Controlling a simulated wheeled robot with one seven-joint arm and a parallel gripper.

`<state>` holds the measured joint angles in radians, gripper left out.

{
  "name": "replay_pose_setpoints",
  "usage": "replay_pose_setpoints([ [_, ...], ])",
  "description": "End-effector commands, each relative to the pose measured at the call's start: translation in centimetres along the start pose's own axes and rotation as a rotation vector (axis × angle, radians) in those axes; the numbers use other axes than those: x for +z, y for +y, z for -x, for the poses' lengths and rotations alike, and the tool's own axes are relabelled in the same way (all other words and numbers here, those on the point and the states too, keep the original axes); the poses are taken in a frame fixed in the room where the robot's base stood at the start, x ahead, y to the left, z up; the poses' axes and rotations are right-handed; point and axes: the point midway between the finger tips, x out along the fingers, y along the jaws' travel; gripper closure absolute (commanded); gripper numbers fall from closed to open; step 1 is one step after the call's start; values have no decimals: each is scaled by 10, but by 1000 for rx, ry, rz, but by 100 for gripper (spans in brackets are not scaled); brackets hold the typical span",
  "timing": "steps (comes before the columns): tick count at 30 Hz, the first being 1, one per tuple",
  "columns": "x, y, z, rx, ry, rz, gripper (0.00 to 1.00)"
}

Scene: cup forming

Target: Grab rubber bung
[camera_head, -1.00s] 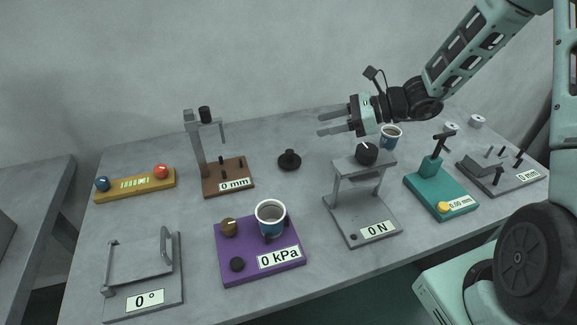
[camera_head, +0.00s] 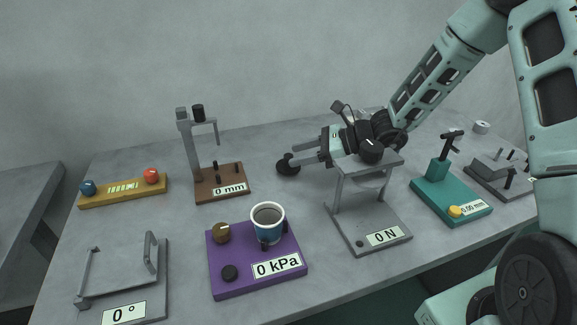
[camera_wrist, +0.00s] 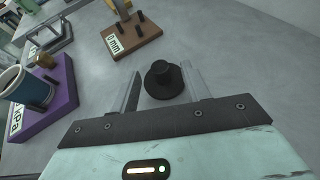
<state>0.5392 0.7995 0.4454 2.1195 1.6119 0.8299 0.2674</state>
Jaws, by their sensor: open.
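The rubber bung (camera_head: 286,167) is a small black stopper with a wide round base and a narrower knob. It stands on the grey table between the brown gauge and the force stand. In the wrist view the bung (camera_wrist: 164,80) lies between my two fingers. My gripper (camera_head: 294,158) is open and low over the table, its fingertips at the bung. In the wrist view my gripper (camera_wrist: 160,82) shows a finger on each side of the knob, with a gap on both sides. Part of the bung is hidden behind the fingers in the head view.
The brown gauge (camera_head: 221,184) stands left of the bung. The grey force stand (camera_head: 370,228) is in front of my arm. A purple pressure base (camera_head: 215,260) with a blue cup (camera_head: 268,224) is nearer. Table around the bung is clear.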

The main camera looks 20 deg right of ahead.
Motion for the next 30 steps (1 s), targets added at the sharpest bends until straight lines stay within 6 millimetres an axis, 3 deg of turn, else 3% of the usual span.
replay_pose_setpoints([
  [12,0,0,-49,1,0,0,53],
  [21,0,0,-54,0,0,0,53],
  [26,0,0,-54,0,0,0,95],
  [27,0,0,-54,0,0,0,100],
  [30,0,0,-54,0,0,0,100],
])
